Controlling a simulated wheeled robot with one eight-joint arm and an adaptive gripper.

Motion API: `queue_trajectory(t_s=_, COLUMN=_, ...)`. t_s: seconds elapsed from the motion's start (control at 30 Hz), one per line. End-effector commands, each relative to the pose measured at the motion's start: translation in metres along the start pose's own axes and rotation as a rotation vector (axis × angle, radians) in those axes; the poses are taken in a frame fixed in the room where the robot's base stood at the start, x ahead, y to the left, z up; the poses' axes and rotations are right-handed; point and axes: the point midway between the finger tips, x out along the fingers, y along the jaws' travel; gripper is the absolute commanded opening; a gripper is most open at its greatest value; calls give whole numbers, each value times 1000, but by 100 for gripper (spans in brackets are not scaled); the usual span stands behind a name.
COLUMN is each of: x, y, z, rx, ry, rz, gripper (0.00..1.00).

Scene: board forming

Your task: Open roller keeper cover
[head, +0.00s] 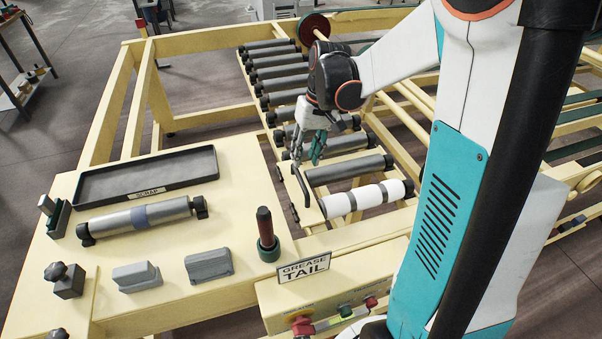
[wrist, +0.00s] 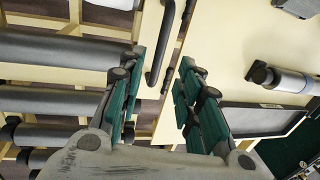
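The likely roller keeper cover is a narrow cream strip (head: 314,212) with a dark bar handle (head: 305,189), beside the ends of the nearest rollers. It appears lying flat and closed. In the wrist view the dark handle (wrist: 154,72) runs up the picture, between the lines of my two fingers. My gripper (head: 307,160) is open and empty above the far end of the strip. In the wrist view my gripper (wrist: 163,60) shows its green-padded fingers spread apart. I cannot tell whether a finger touches the handle.
Several grey rollers (head: 337,168) and a white-banded roller (head: 367,199) lie right of the strip. A loose roller (head: 140,217), a scrap tray (head: 147,175) and a dark red-handled tool (head: 265,226) stand on the cream table left. A "GREASE TAIL" sign (head: 303,267) stands in front.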

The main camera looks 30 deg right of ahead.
Motion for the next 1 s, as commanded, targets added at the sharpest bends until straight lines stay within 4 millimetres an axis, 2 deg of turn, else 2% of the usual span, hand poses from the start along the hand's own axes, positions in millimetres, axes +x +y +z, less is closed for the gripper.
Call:
queue_trajectory(t_s=0.03, x=13, y=0, z=0, rx=-1, ry=0, rz=0, gripper=32)
queue_trajectory(t_s=0.1, x=25, y=0, z=0, rx=0, ry=0, rz=0, gripper=32)
queue_trajectory(t_s=0.3, x=53, y=0, z=0, rx=1, ry=0, rz=0, gripper=32)
queue_trajectory(t_s=0.5, x=64, y=0, z=0, rx=0, ry=0, rz=0, gripper=32)
queue_trajectory(t_s=0.77, x=64, y=0, z=0, rx=1, ry=0, rz=0, gripper=32)
queue_trajectory(t_s=0.93, x=64, y=0, z=0, rx=1, ry=0, rz=0, gripper=0)
queue_trajectory(t_s=1.0, x=64, y=0, z=0, rx=1, ry=0, rz=0, gripper=0)
